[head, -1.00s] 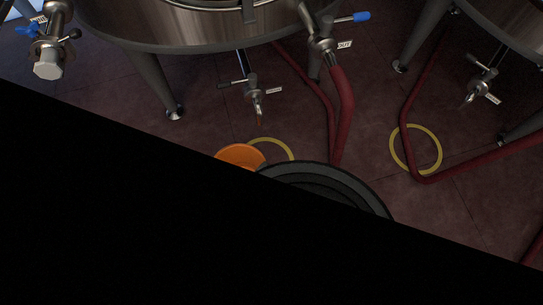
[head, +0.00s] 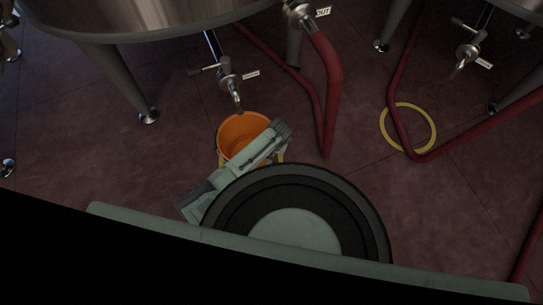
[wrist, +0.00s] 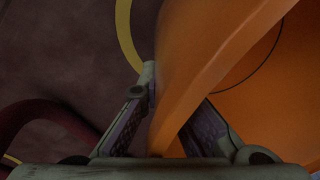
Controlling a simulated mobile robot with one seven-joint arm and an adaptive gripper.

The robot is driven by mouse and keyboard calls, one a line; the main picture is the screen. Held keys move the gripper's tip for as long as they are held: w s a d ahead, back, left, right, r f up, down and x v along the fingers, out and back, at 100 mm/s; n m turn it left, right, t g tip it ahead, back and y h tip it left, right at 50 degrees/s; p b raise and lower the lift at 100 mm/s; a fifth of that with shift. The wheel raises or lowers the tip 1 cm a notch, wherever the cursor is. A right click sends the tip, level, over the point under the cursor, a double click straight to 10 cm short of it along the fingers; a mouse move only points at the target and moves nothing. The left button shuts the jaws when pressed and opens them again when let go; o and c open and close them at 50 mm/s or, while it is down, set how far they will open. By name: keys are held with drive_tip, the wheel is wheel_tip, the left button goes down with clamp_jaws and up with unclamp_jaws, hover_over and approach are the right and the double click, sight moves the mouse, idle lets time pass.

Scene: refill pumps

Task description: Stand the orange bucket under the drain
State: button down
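The orange bucket (head: 232,133) stands upright on the floor below the left tank's drain valve (head: 229,83). The drain's spout tip shows at the bucket's far rim in the head view. Bits of a yellow floor ring (head: 222,159) show at the bucket's base; the ring also shows in the wrist view (wrist: 126,38). My gripper (head: 279,132) reaches over the bucket's near right rim. In the wrist view my gripper (wrist: 172,105) has one finger on each side of the bucket wall (wrist: 195,85) and looks shut on it. The inner fingertip is hidden.
A red hose (head: 331,95) comes down right of the bucket. A second drain valve (head: 468,50) and yellow ring (head: 431,130) are at the right, with another red hose across that ring. Tank legs (head: 125,80) stand around. Floor at left is clear.

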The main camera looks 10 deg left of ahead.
drive_tip(key=shift+f+b, duration=0.7)
drive_tip(key=shift+f, duration=0.8)
drive_tip(key=c, duration=1.8)
unclamp_jaws()
drive_tip(key=shift+r, duration=0.1)
wheel_tip(320, 180, up, 12)
drive_tip(key=s+d+p, duration=0.1)
drive_tip(key=p, duration=0.1)
drive_tip(key=shift+s+d, duration=0.2)
drive_tip(key=shift+d, duration=0.15)
